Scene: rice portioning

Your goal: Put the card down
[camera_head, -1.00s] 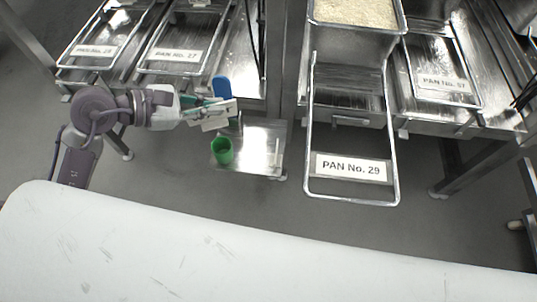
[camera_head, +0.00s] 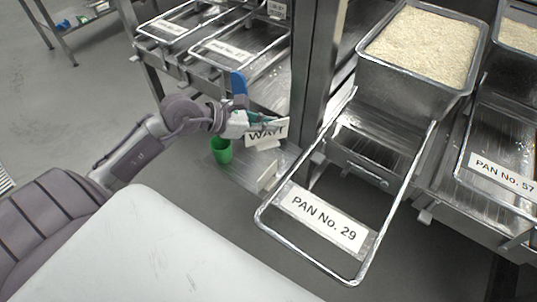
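A white card (camera_head: 265,135) with dark lettering that seems to read "WAIT" is at the fingertips of my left gripper (camera_head: 262,119), above a small metal shelf (camera_head: 236,177). The gripper looks closed on the card's upper edge; the fingers partly cover it. I cannot tell whether the card's lower edge touches anything. A small pale upright piece (camera_head: 267,177) stands at the shelf's right edge. My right gripper is not in view.
A green cup (camera_head: 221,151) stands on the shelf, left of the card. A blue object (camera_head: 239,85) rises behind the gripper. The pulled-out frame labelled PAN No. 29 (camera_head: 325,218) is at the right, below a pan of rice (camera_head: 420,45). A metal post (camera_head: 318,75) stands between.

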